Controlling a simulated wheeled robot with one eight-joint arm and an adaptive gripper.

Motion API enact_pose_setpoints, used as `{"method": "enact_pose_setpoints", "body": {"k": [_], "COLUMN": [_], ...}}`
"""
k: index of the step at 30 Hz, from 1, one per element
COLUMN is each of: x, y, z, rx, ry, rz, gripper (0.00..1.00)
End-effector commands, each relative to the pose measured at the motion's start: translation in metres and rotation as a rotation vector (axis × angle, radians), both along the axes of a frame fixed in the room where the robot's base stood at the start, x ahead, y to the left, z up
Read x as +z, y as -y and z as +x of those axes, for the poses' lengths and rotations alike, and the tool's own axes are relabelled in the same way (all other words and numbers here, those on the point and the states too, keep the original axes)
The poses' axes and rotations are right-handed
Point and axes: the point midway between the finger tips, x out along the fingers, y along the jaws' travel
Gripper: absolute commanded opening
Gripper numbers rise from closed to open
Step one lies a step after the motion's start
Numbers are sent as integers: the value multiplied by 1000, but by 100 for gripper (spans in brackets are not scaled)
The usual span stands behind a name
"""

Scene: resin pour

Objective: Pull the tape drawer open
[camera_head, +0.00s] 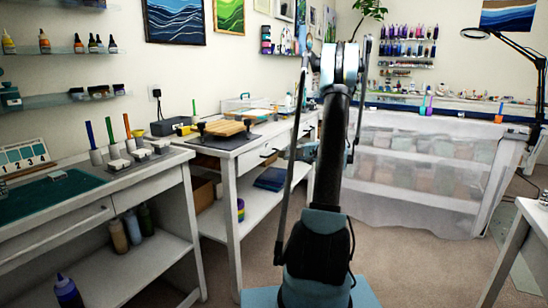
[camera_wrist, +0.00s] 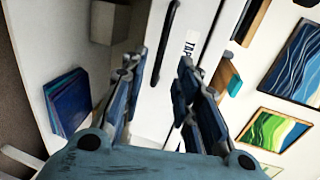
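In the wrist view, a white drawer front with a label (camera_wrist: 191,45) reading "TAP", the rest cut off by my finger, lies ahead of my gripper (camera_wrist: 164,66). My gripper's two dark blue fingers are apart with nothing held between them. One black bar handle (camera_wrist: 165,42) runs between the fingers, closer to the left one; I cannot tell whether they touch. A second dark bar (camera_wrist: 212,30) lies right of the label. In the head view, a white drawer front with a dark handle (camera_head: 269,153) shows on the middle bench, looking shut. My arm mostly hides my gripper there.
The middle bench top holds a dark mat with wooden pieces (camera_head: 225,127). A blue stack (camera_head: 271,179) lies on its lower shelf. A left bench (camera_head: 60,229) stands nearby, and a sheet-covered shelf (camera_head: 410,175) stands right. Carpet (camera_head: 420,265) is clear at lower right.

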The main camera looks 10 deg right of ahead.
Motion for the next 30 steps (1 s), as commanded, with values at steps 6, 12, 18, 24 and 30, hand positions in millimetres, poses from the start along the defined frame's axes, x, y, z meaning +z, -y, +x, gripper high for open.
{"method": "enact_pose_setpoints", "body": {"k": [6, 12, 18, 24, 30], "x": [-8, -14, -18, -19, -19], "y": [-32, -56, -70, -74, -73], "z": [23, 40, 51, 53, 53], "rx": [3, 1, 0, -1, -1], "ry": [-1, 0, -1, 0, 0], "rz": [0, 0, -1, -1, -1], "gripper": [29, 29, 29, 29, 24]}}
